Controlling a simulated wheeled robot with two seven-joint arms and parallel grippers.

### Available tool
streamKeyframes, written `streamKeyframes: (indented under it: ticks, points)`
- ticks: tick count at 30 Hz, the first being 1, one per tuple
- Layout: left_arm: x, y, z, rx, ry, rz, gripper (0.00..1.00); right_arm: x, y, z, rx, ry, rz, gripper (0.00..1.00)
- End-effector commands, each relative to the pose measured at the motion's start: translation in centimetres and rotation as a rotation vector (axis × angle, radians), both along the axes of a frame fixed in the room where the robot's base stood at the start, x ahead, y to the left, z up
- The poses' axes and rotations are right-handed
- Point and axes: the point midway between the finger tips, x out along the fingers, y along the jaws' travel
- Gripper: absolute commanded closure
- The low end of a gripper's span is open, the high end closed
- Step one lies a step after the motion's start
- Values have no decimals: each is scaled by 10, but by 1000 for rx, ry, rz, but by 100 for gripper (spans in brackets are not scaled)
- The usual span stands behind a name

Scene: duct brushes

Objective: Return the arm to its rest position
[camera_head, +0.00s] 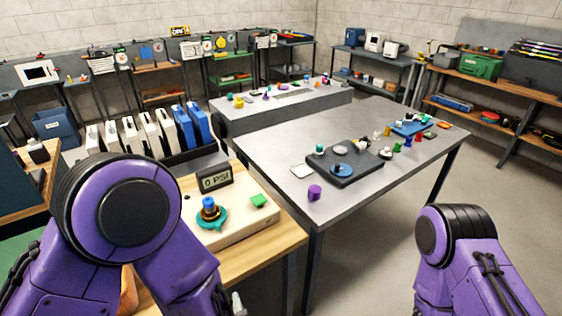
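My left arm (125,215) comes in from the left, its purple elbow raised in front of the wooden bench. Its forearm runs down and right out of the bottom edge, and its gripper is out of view. A small grey piece shows beside the forearm at the bottom edge; I cannot tell what it is. My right arm (450,240) stands at the lower right, with its purple elbow up and the rest cut off by the bottom edge. Its gripper is out of view too. I cannot see whether either gripper holds anything.
A wooden bench (285,236) close to my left arm bears a pale board with a teal-and-blue valve (209,213) and a "0 PSI" gauge (215,178). A grey table (265,150) beyond holds a dark tray and small coloured parts. Open floor lies at right.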

Motion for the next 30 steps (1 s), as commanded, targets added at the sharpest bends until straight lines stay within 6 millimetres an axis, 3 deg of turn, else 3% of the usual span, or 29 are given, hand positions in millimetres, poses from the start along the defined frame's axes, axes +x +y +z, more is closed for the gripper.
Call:
streamKeyframes:
  ticks: [5, 11, 14, 19, 21, 24, 30]
  points:
    - [8, 8, -31, -109, 75, -40, 54, 1, 0, -3, -1, -1, 0, 100]
    - [-9, 47, -93, -201, 262, -22, 54, 0, 0, -9, 0, 0, 0, 100]
    - [-31, 77, -127, -223, 374, 12, 54, 0, 0, -12, 0, 0, 0, 100]
    - [-94, 141, -182, -205, 588, 103, 54, 0, 0, -20, 0, 0, 0, 100]
    - [-120, 165, -196, -177, 650, 144, 54, 0, 0, -22, 0, 0, 0, 100]
    - [-145, 182, -205, -158, 699, 188, 54, 0, 0, -23, 0, 0, 0, 100]
    - [-153, 182, -209, -158, 717, 194, 54, 0, 0, -24, 0, 0, 0, 100]
